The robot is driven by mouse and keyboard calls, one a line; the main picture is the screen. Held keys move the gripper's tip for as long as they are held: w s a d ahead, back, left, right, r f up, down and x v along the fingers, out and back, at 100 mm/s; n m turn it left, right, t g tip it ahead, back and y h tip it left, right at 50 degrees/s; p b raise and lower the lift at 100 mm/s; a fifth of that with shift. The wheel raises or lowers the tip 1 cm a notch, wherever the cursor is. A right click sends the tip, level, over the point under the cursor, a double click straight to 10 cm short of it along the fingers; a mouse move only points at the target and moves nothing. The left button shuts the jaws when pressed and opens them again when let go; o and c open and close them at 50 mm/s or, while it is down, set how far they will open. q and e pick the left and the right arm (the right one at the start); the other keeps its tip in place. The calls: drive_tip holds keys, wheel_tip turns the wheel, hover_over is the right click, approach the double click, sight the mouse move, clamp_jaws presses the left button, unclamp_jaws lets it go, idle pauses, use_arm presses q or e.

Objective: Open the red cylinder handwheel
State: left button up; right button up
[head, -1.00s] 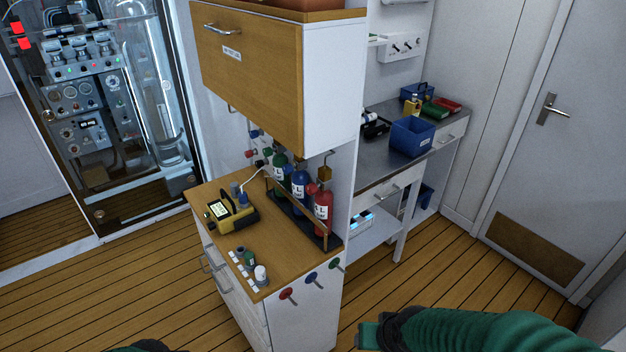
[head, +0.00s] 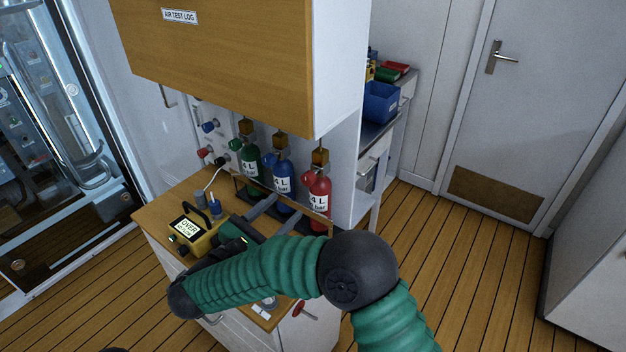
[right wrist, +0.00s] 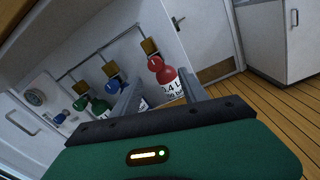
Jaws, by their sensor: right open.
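The red cylinder (head: 319,205) stands upright at the right end of the rack, with its red handwheel (head: 309,178) on the left of its neck. In the right wrist view the red cylinder (right wrist: 172,82) and its handwheel (right wrist: 155,64) show beyond and between the fingers. My right gripper (head: 287,207) is open and empty, reaching over the counter in front of the cylinders. Its fingertips are short of the red handwheel, apart from it as far as I can tell. My left gripper is not identifiable in view.
The blue cylinder (head: 283,182) and green cylinder (head: 250,165) stand left of the red one. A rail (head: 290,204) crosses before them. A yellow meter (head: 190,234) sits on the counter (head: 150,215). The wooden overhead cabinet (head: 225,50) hangs above.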

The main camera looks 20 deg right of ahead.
sight(306, 180)
drive_tip(key=w+d, duration=0.1)
drive_tip(key=w, duration=0.1)
drive_tip(key=w+d, duration=0.2)
drive_tip(key=w+d+p, duration=0.1)
drive_tip(key=w, duration=0.1)
drive_tip(key=shift+w+d+r, duration=0.1)
drive_tip(key=shift+d, duration=0.05)
drive_tip(key=x, duration=0.4)
drive_tip(key=shift+d, duration=0.55)
drive_tip(key=shift+d+f, duration=0.2)
drive_tip(key=shift+d, duration=0.1)
drive_tip(key=shift+a+r, duration=0.1)
drive_tip(key=shift+a, duration=0.35)
drive_tip(key=shift+c, duration=0.6)
drive_tip(key=shift+a, duration=0.25)
drive_tip(key=c, duration=0.5)
use_arm(q)
drive_tip(key=shift+a+r, duration=0.65)
drive_tip(key=shift+r, duration=0.1)
use_arm(e)
drive_tip(key=shift+d+r, duration=0.15)
drive_tip(key=shift+d, duration=0.1)
clamp_jaws()
